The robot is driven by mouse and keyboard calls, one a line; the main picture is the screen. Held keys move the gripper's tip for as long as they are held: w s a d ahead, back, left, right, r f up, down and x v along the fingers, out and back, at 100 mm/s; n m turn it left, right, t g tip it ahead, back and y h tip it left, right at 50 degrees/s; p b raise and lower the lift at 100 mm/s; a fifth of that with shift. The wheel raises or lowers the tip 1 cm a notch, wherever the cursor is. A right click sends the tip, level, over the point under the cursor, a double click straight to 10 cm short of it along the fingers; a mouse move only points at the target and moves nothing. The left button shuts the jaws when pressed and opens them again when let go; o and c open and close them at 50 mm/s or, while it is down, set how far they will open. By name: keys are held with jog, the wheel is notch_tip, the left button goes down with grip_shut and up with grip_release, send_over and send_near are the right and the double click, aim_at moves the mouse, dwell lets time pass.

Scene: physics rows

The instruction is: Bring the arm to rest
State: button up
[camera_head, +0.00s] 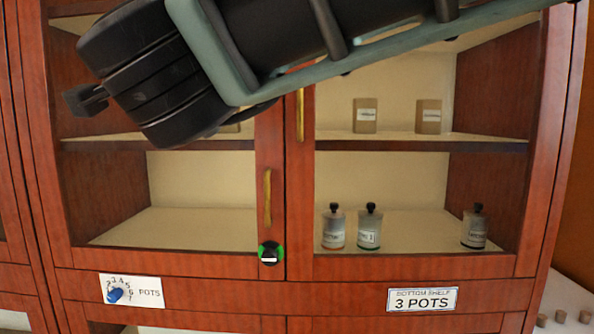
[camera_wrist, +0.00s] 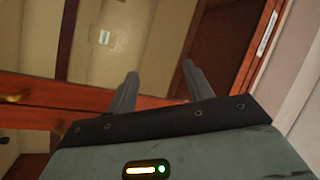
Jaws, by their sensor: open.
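My gripper (camera_wrist: 160,70) shows in the wrist view with its two grey fingers apart and nothing between them. Behind the fingers is a tilted view of a wooden cabinet. In the head view my arm (camera_head: 270,45) crosses the top from the upper right to the upper left, in front of the cabinet (camera_head: 210,268). It hides much of the upper shelves. I cannot make out the fingers in the head view.
Three small pots, left (camera_head: 333,228), middle (camera_head: 368,228) and right (camera_head: 475,228), stand on the bottom shelf at right. Two labelled boxes (camera_head: 365,115) (camera_head: 428,117) stand above. Brass handles (camera_head: 267,198) stick out. Signs (camera_head: 422,299) (camera_head: 130,290) are below. A white surface (camera_head: 568,303) lies lower right.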

jog(key=s+d+f+n+g, duration=0.2)
jog(key=f+n+g, duration=0.2)
jog(key=f, duration=0.5)
jog(key=s+d+f+n+g, duration=0.2)
jog(key=d+f+n+g, duration=0.15)
jog(key=f, duration=0.45)
jog(key=s+d+f+n+g, duration=0.25)
jog(key=f+n+g, duration=0.2)
jog(key=f, duration=0.45)
jog(key=s+d+f+g+h, duration=0.2)
jog(key=s+d+f, duration=0.2)
jog(key=d, duration=0.3)
jog(key=s+d+f+g+h, duration=0.3)
jog(key=s+d+f, duration=0.1)
jog(key=d+f, duration=0.2)
jog(key=s+d+f+n+g+h, duration=0.1)
jog(key=s+d+f+g+h, duration=0.1)
jog(key=s+d+f, duration=0.3)
jog(key=d, duration=0.3)
jog(key=shift+d+f+h, duration=0.15)
jog(key=shift+d+h, duration=0.15)
jog(key=shift+d, duration=0.1)
